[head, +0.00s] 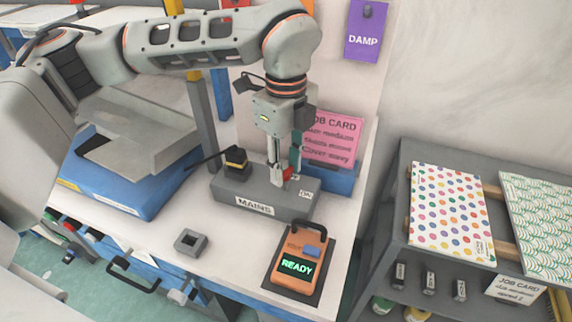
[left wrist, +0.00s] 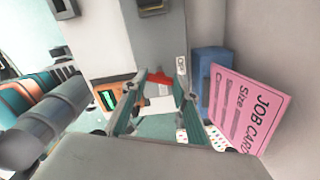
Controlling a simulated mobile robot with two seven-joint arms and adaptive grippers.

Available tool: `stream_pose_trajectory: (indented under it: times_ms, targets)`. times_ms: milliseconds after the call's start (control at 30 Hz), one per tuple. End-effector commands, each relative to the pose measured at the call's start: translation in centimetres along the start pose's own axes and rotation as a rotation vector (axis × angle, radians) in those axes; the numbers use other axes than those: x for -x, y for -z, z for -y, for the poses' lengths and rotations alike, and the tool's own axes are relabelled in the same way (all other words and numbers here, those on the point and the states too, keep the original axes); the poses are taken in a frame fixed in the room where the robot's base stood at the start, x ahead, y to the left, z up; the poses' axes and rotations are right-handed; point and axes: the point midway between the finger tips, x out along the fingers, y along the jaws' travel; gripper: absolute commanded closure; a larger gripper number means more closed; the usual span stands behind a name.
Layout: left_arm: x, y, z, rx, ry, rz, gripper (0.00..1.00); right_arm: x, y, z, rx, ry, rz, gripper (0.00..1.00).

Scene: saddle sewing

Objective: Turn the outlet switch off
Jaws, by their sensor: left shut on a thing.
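The grey outlet box (head: 225,190) marked MAINS stands on the white bench. Its small red switch (head: 288,173) is at the right part of its top and also shows between my fingertips in the left wrist view (left wrist: 160,77). My left gripper (head: 281,174) points down over the box, its fingers shut on the red switch. The fingers partly hide the switch, so I cannot tell which way it is set. A small white label (head: 306,193) lies beside it. My right gripper is out of view.
An orange device (head: 299,250) reading READY lies on a dark mat in front of the box. A small grey square block (head: 190,242) is to its left. A pink job card (head: 332,138) in a blue holder (head: 343,181) stands close behind the gripper. A grey shelf (head: 398,213) is at right.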

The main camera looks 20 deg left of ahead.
Motion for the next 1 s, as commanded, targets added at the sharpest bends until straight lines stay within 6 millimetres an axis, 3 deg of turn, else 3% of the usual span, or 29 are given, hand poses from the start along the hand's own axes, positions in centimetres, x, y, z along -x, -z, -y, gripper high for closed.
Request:
stream_pose_trajectory:
  times_ms: [500, 1000]
  targets:
    - [0.14, -0.05, 0.1, 0.331, 0.004, 0.0, 0.93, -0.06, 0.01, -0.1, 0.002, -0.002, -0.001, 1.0]
    - [0.19, -0.05, 0.1, 0.39, 0.004, 0.0, 0.92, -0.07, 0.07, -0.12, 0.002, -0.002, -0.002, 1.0]
